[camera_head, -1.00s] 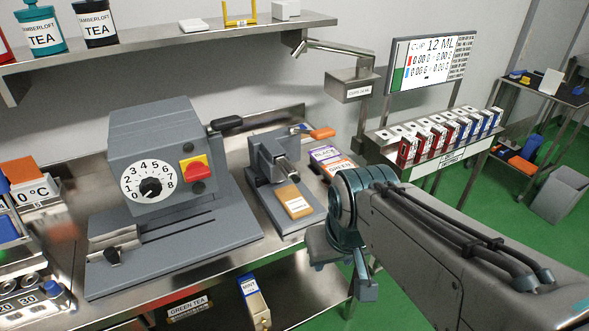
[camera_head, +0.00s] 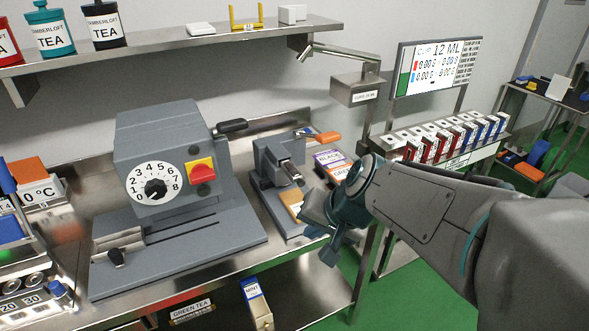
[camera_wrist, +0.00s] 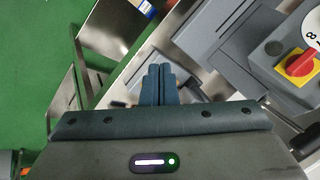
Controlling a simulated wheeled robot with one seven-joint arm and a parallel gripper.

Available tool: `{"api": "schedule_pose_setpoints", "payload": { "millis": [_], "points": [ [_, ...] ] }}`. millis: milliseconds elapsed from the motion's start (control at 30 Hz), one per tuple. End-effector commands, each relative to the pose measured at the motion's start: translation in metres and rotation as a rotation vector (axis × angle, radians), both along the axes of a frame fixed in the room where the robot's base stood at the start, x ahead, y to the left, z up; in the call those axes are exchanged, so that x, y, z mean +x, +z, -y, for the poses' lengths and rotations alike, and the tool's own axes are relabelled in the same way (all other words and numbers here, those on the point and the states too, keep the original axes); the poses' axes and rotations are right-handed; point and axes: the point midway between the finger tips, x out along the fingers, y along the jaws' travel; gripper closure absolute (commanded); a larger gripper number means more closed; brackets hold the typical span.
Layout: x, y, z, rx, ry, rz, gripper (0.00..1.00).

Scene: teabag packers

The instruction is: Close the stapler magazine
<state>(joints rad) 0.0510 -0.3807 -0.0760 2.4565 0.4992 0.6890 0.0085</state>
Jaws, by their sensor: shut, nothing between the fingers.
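The stapler (camera_head: 270,163) is a grey bench device with a grey base plate, standing right of the large dial machine. A metal magazine part (camera_head: 290,172) sticks out of its front, toward my gripper. A tan labelled block (camera_head: 291,202) lies on the base in front of it, partly hidden by my gripper. My gripper (camera_head: 314,214) is at the front right of the stapler, shut and empty. I cannot tell whether it touches the stapler. In the wrist view the shut fingers (camera_wrist: 159,72) point at the bench, with grey stapler parts partly hidden behind them.
The dial machine (camera_head: 172,165) with a red and yellow switch stands to the left. A rack of red and blue boxes (camera_head: 445,138) stands at the right.

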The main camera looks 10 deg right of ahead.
Motion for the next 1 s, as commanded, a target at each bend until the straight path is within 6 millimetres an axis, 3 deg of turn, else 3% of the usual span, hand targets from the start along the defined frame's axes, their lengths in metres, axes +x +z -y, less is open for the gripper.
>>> {"api": "schedule_pose_setpoints", "payload": {
  "millis": [200, 400, 667, 1000],
  "points": [
    [0.064, 0.002, 0.027, 0.266, -0.388, 0.064, 1.00],
    [0.096, -0.001, 0.058, 0.397, -0.646, 0.099, 1.00],
    [0.109, -0.009, 0.067, 0.432, -0.722, 0.108, 1.00],
    [0.149, -0.049, 0.055, 0.431, -0.718, 0.106, 1.00]
  ]
}}
